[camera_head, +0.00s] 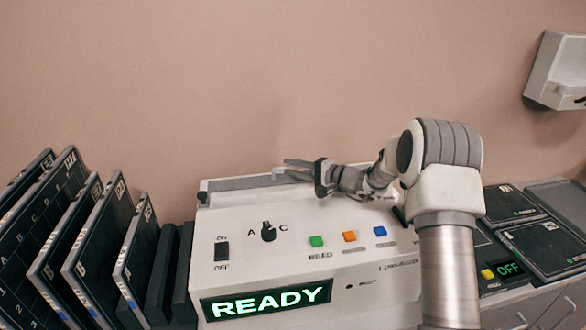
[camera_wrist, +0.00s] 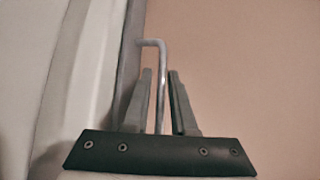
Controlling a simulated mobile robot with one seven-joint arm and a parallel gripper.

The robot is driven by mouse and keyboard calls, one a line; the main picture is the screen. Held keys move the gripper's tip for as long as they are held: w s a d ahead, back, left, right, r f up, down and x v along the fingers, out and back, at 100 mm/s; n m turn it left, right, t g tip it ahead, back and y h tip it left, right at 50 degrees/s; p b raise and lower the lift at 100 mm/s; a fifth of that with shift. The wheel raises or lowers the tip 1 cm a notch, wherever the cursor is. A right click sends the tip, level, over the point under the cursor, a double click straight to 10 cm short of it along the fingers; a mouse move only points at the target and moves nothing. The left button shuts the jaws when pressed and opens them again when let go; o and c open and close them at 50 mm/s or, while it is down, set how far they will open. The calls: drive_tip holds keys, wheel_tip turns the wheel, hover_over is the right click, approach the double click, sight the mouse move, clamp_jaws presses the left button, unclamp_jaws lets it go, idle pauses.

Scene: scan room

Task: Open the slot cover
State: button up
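The white scanner console (camera_head: 215,225) shows READY in green on its front display. A grey slot cover (camera_head: 237,184) lies along its back top edge, and it looks closed. A thin metal handle (camera_head: 276,174) stands at the cover by my fingertips. In the wrist view the bent handle (camera_wrist: 162,75) has one leg between my two fingers. My gripper (camera_head: 287,168) reaches left over the back of the console. In the wrist view my gripper (camera_wrist: 160,73) is open, with visible gaps between the fingers and the handle leg.
A switch (camera_head: 222,251), a knob (camera_head: 268,232) and green, orange and blue buttons (camera_head: 350,237) are on the console top. Dark cassettes (camera_head: 95,240) stand in a rack on the left. Dark panels (camera_head: 545,250) lie on the right. A plain wall rises close behind.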

drive_tip(key=shift+r, duration=0.1)
wheel_tip(320, 180, up, 4)
drive_tip(key=shift+w+f, duration=0.1)
drive_tip(key=shift+w, duration=0.05)
drive_tip(key=o, duration=0.5)
drive_tip(key=s+d+r, duration=0.1)
drive_tip(key=d+r, duration=0.3)
drive_tip(key=d, duration=0.2)
drive_tip(key=shift+s+d+r, duration=0.2)
drive_tip(key=shift+s+r, duration=0.1)
drive_tip(key=shift+s, duration=0.05)
drive_tip(key=d, duration=0.1)
drive_tip(key=s+d+r, duration=0.2)
drive_tip(key=shift+d+r, duration=0.15)
drive_tip(key=shift+d, duration=0.15)
drive_tip(key=c, duration=0.5)
drive_tip(key=shift+s+d+r, duration=0.1)
drive_tip(key=shift+s+d, duration=0.05)
drive_tip(key=shift+d, duration=0.45)
drive_tip(key=shift+s+a, duration=0.1)
